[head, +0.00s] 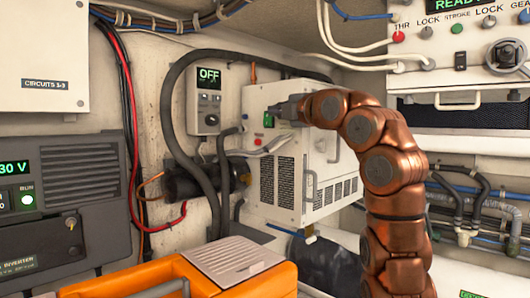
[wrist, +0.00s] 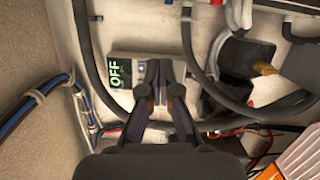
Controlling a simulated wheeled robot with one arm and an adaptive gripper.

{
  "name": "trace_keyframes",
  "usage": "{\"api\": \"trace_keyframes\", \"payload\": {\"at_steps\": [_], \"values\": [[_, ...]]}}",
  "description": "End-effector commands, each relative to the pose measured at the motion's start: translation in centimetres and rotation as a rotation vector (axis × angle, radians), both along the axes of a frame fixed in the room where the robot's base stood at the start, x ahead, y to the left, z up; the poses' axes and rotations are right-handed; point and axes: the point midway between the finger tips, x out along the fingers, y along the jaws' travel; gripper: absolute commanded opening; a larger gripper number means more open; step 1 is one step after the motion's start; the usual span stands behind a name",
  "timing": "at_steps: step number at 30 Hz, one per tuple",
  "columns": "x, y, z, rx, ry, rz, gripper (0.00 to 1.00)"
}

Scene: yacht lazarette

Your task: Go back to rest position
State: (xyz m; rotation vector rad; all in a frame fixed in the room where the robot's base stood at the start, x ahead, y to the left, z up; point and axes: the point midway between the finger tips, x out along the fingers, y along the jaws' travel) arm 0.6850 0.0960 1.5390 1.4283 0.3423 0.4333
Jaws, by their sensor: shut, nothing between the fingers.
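My gripper (head: 279,109) is at the end of my copper-coloured arm, in front of the upper left part of a white louvred cabinet in the head view. In the wrist view my gripper (wrist: 159,72) points at the wall, its two fingers together with nothing between them. A small grey control box (head: 205,101) with a display reading OFF hangs on the wall to the left of the gripper. In the wrist view this box (wrist: 117,72) is partly hidden behind the fingers. I cannot tell whether the fingers touch it.
The white cabinet (head: 318,190) has a green and a red button near my gripper. An orange case (head: 150,280) stands low in front. An inverter (head: 70,190) is at left, a control panel (head: 440,35) at upper right. Hoses (head: 172,110) and cables crowd the wall.

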Motion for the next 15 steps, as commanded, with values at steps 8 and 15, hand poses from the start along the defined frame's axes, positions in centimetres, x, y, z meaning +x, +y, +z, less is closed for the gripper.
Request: {"api": "trace_keyframes", "payload": {"at_steps": [8,15], "values": [[1.2,-0.4,-0.4,0.063,0.098,-0.025,0.00],[3.0,-1.3,-2.4,0.210,0.315,-0.096,0.00]]}}
